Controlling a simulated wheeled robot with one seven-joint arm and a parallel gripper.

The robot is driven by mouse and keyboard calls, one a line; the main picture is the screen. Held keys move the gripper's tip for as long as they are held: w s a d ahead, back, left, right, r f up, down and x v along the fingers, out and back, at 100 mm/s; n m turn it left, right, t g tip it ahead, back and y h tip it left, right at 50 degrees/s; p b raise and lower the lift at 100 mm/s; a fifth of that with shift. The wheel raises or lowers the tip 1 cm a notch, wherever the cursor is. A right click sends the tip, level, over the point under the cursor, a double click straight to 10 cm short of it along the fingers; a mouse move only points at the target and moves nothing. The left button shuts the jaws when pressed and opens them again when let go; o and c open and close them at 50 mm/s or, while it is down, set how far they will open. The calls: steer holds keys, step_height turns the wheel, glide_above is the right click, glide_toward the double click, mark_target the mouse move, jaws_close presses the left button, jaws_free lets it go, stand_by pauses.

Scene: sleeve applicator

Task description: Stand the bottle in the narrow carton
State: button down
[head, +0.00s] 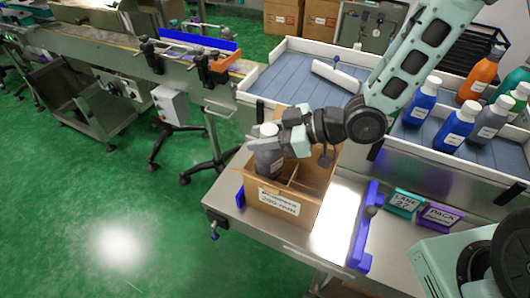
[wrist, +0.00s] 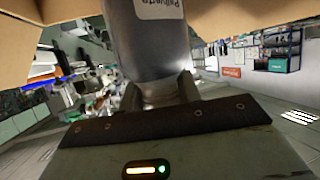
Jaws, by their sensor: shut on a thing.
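The grey bottle (head: 268,158) with a pale cap is upright at the left part of the open cardboard carton (head: 284,207). Its lower end is at or inside the left compartment; I cannot tell whether it touches the carton floor. My gripper (head: 284,146) is shut on the bottle from the right, above the carton. In the wrist view the bottle (wrist: 147,50) sits between the fingers of my gripper (wrist: 160,97), its label partly cut off. Cardboard (wrist: 215,12) of the carton shows along the top there.
The carton stands on a metal bench with a blue stop (head: 240,195) at its left and a blue rail (head: 363,228) at right. Teal and purple labelled blocks (head: 403,203) lie beyond. Several blue, orange, grey and green bottles stand in the right tray (head: 435,155). A conveyor (head: 100,45) runs behind left.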

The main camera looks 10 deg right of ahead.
step_height(320, 180, down, 4)
steer(key=shift+f, duration=0.1)
stand_by(0.4)
